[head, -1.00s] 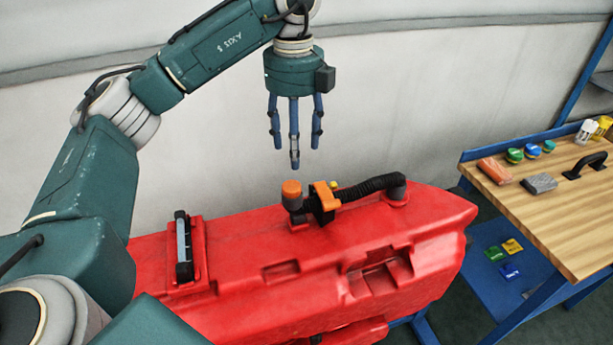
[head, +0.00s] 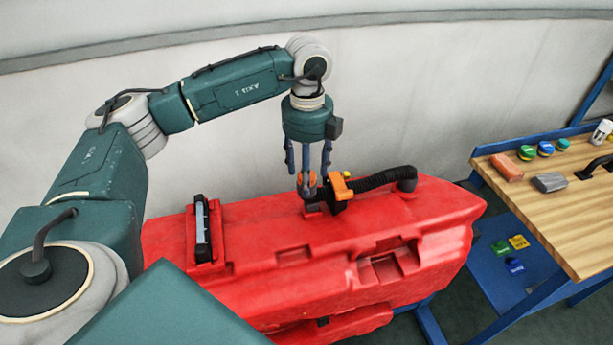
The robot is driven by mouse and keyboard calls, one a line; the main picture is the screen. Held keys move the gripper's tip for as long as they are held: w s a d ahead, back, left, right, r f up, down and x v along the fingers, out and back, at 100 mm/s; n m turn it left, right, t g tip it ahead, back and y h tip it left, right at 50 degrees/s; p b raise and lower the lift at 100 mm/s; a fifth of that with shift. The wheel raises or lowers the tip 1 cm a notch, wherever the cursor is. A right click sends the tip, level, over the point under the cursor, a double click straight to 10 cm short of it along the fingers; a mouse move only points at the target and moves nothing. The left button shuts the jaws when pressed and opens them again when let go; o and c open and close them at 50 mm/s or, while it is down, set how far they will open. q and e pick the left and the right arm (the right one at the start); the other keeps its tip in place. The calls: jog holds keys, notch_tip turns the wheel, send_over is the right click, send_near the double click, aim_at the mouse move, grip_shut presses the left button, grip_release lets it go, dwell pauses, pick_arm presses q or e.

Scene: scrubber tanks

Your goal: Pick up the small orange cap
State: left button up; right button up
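The small orange cap (head: 313,180) sits on top of the short grey post at the back of the red tank (head: 250,275). My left gripper (head: 307,172) points straight down over the cap. Its fingers are spread, with the front finger passing in front of the cap and hiding its middle. The other two fingers stand to the left and right, their tips near the cap's height. I cannot tell whether any finger touches the cap. My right gripper is not in view.
An orange-and-black fitting (head: 339,188) with a black corrugated hose (head: 375,180) stands right beside the cap. A black handle piece (head: 203,228) is on the tank's left. A wooden workbench (head: 550,220) with several small items stands at right.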

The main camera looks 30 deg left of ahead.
pick_arm(q)
jog(key=shift+c, duration=0.8)
jog(key=c, duration=0.9)
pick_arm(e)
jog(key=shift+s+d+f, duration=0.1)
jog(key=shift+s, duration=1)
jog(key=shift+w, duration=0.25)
